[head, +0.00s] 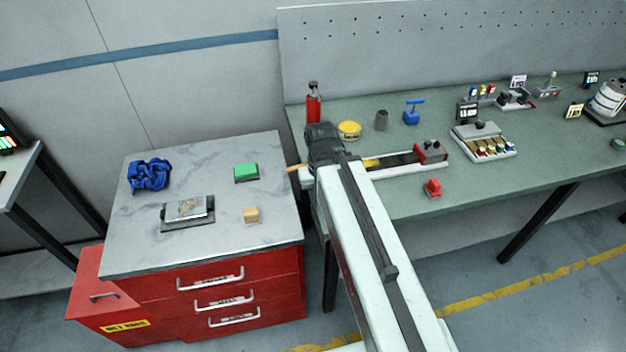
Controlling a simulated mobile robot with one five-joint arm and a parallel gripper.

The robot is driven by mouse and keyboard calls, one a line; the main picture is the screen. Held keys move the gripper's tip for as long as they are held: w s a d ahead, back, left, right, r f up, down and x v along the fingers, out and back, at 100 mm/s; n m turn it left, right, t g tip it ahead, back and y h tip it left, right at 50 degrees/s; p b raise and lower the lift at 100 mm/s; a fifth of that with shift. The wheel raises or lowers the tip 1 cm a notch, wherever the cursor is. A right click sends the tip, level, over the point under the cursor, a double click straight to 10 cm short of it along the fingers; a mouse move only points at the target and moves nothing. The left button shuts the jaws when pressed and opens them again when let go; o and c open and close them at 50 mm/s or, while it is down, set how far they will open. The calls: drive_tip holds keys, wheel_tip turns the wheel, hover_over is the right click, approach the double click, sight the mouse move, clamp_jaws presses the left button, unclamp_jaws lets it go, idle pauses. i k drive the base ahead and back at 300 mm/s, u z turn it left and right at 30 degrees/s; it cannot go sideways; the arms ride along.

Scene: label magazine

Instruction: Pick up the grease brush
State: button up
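My arm reaches away from the camera, and my dark gripper (322,140) is at its far end, over the left end of the green bench. A thin tan stick (296,168) shows just left of the gripper, near the bench's left edge. It may be the handle of the grease brush; its other end is hidden behind my gripper and arm. I cannot tell whether the gripper touches it. The fingertips are hidden, so opening or grip does not show.
A long fixture (405,162) lies to the right. The red cabinet (125,255) carries a blue cloth (149,175) and small blocks.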

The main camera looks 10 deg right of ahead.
sight(292, 168)
drive_tip(key=u, duration=3.6)
drive_tip(key=k, duration=1.65)
drive_tip(key=z, duration=0.8)
drive_tip(key=i, duration=1.05)
drive_tip(key=u, duration=0.1)
